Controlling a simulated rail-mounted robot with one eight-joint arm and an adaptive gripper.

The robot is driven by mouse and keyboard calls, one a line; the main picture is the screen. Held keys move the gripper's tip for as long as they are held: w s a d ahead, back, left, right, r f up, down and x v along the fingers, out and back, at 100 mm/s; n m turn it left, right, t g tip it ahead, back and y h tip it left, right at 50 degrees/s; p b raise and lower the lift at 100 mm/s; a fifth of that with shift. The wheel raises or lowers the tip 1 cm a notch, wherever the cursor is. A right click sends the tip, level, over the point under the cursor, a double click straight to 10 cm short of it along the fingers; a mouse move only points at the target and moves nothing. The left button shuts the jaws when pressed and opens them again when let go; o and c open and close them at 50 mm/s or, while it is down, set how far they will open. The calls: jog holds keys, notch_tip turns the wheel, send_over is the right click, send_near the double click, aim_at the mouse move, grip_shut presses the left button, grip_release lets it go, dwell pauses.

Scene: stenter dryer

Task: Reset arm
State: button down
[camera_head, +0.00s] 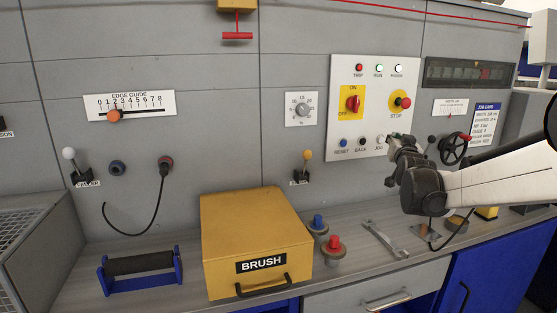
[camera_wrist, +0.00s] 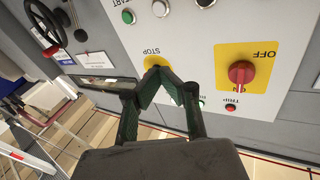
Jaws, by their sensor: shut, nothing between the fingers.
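My arm reaches in from the right in the head view. My gripper (camera_head: 393,141) is at the lower right of the white control panel (camera_head: 345,70), near the JOG button. In the wrist view my gripper (camera_wrist: 157,72) has its fingertips together, with nothing between them. The yellow STOP plate (camera_wrist: 152,62) shows just beyond the tips, partly hidden by them. I cannot tell from the pictures whether the tips touch the panel.
A handwheel (camera_head: 453,149) sits close to my arm on the right. Below are a yellow BRUSH box (camera_head: 240,225), red (camera_head: 333,247) and blue (camera_head: 318,224) knobs and a wrench (camera_head: 384,238) on the ledge. A lever with a yellow knob (camera_head: 307,156) stands left of the panel.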

jog(key=s+a+f+n+g+y, duration=0.1)
jog(key=s+a+f+g, duration=0.3)
jog(key=s, duration=0.7)
jog(key=s+a+f+n+g+y, duration=0.1)
jog(key=s+a+f, duration=0.2)
jog(key=s+a, duration=0.55)
jog(key=s+a+f+n+g+y, duration=0.1)
jog(key=s+a+f+g+y, duration=0.15)
jog(key=s, duration=1.15)
jog(key=s+a+f+g, duration=0.1)
jog(key=s+f+g, duration=0.1)
jog(key=s+f, duration=0.2)
jog(key=s+a+f+n+g, duration=0.1)
jog(key=s+f, duration=0.4)
jog(key=s, duration=0.6)
jog(key=shift+g, duration=0.55)
jog(key=shift+h, duration=0.25)
